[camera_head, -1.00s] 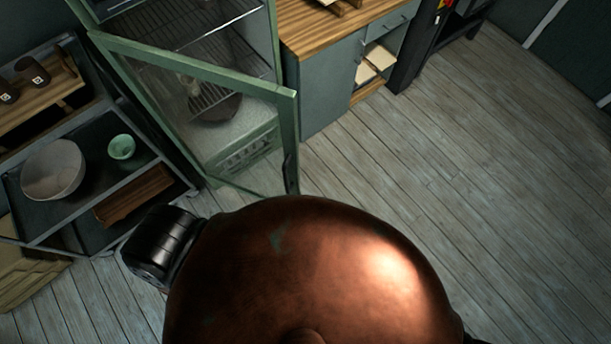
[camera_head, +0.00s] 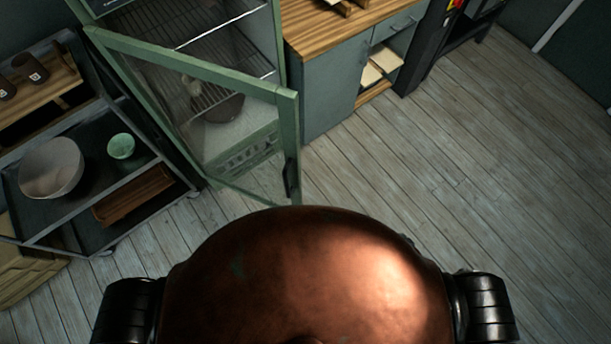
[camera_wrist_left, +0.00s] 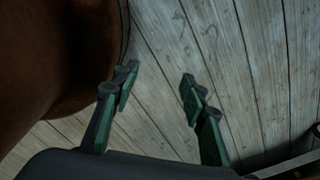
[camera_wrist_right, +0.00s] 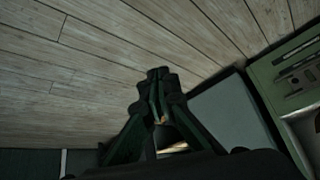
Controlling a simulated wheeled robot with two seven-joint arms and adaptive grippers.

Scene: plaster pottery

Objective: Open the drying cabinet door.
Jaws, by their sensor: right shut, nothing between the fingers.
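The drying cabinet (camera_head: 279,40) is pale green, with wire shelves inside. Its glazed door (camera_head: 289,130) stands open, swung out into the room, with a dark handle (camera_head: 291,178) on its free edge. In the head view neither gripper shows, and no gripper touches the door there. My left gripper (camera_wrist_left: 158,85) shows in the left wrist view with its fingers apart and bare floor between them. My right gripper (camera_wrist_right: 158,80) shows in the right wrist view with its fingers together and empty. A green panel (camera_wrist_right: 290,75) at the right of that view looks like part of the cabinet.
A dark cart (camera_head: 150,178) with a pale bowl (camera_head: 52,167), a small green bowl (camera_head: 121,146) and a wooden tray (camera_head: 132,193) stands left of the door. A counter (camera_head: 330,98) stands right of the cabinet. The plank floor (camera_head: 450,170) at right is clear.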

